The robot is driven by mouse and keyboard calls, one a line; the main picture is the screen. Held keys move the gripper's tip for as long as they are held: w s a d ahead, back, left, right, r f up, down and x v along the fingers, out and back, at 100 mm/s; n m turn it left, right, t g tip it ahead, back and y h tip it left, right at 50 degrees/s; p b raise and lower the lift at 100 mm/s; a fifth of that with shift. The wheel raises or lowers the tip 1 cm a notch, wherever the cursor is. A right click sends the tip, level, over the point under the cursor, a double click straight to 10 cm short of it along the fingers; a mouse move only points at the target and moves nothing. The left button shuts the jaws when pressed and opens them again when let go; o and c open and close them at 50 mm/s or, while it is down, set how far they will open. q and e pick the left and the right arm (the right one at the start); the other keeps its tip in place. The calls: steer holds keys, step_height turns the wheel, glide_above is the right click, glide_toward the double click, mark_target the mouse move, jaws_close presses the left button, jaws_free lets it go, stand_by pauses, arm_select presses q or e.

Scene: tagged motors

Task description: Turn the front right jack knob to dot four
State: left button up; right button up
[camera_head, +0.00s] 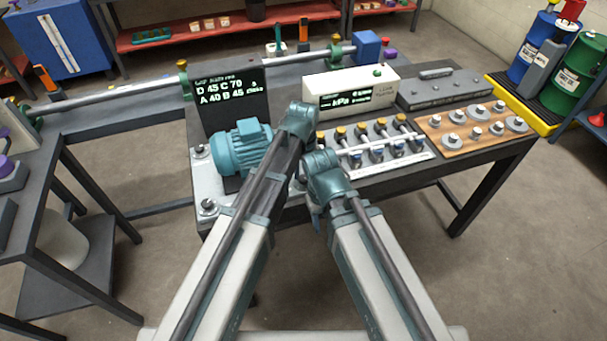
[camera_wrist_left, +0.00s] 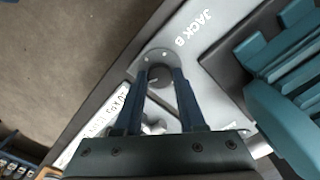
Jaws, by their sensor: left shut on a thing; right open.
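The front right jack knob (camera_wrist_left: 158,74) is a dark round knob on a grey disc beside the white label JACK B (camera_wrist_left: 194,27) in the left wrist view. My left gripper (camera_wrist_left: 161,72) is shut on it, one finger on each side. The disc's marks are too small to read. In the head view my arms hide this knob. The teal motor (camera_head: 240,148) stands on the light baseplate (camera_head: 209,180); it also shows in the left wrist view (camera_wrist_left: 285,125). My right gripper (camera_head: 316,208) is low beside my left arm, its fingers barely visible, open.
Two other jacks, front left (camera_head: 208,207) and back left (camera_head: 199,151), sit on the baseplate. A black board (camera_head: 231,101) with letters and numbers stands behind the motor. A rack of valves (camera_head: 372,140) and a wooden board of discs (camera_head: 474,132) lie to the right.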

arm_select(q)
jaws_close()
steer(key=m, duration=0.4)
steer(key=shift+m, duration=0.4)
steer(key=m, duration=0.3)
steer(key=shift+m, duration=1.9)
